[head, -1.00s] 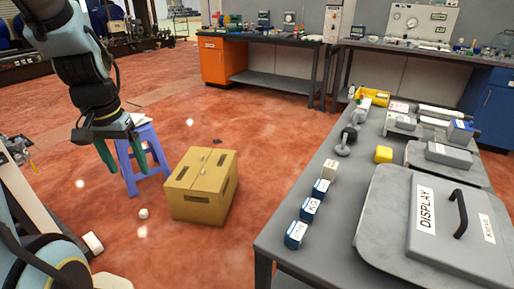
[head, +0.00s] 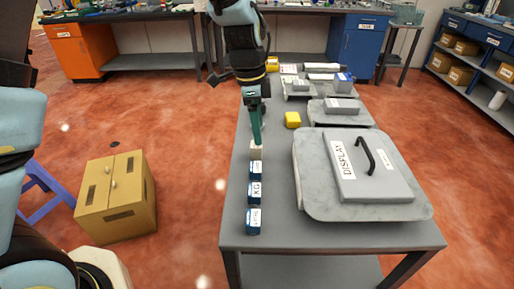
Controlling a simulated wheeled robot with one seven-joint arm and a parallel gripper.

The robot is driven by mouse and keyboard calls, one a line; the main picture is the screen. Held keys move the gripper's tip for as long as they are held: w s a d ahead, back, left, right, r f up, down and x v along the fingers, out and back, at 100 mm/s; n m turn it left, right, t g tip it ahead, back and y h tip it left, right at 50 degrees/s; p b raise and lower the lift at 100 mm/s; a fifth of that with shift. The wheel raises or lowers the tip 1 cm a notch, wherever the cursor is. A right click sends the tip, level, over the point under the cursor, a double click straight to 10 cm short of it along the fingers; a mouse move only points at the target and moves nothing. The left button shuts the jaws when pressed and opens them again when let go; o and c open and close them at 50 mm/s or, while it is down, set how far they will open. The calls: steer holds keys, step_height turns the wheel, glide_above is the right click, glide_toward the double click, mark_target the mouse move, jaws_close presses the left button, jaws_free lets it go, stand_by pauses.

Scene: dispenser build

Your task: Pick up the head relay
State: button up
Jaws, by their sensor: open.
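My gripper (head: 257,141) has green fingers pointing down, seen nearly edge-on. It is open, with its tips at the small beige block (head: 256,149) at the far end of a row on the grey table (head: 270,222). I cannot tell whether the fingers touch it or straddle it. Nearer in the row stand three blue blocks with white labels: one just before the beige block (head: 255,170), one marked KG (head: 254,193) and one at the near end (head: 253,221). I can read no label naming the head relay, so I cannot tell which block it is.
A grey DISPLAY box (head: 395,178) with a black handle lies on a slab at the right. A yellow block (head: 292,120) stands farther back. More grey units fill the table's far end. A cardboard box (head: 118,200) stands on the floor at left.

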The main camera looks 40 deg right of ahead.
mark_target(256, 151)
steer(key=shift+w+a+f+p, duration=0.1)
steer(key=shift+f+p, duration=0.55)
steer(key=shift+f, duration=0.9)
steer(key=shift+w+a+f+p, duration=0.1)
steer(key=shift+f+p, duration=0.5)
steer(key=shift+f, duration=0.95)
jaws_close()
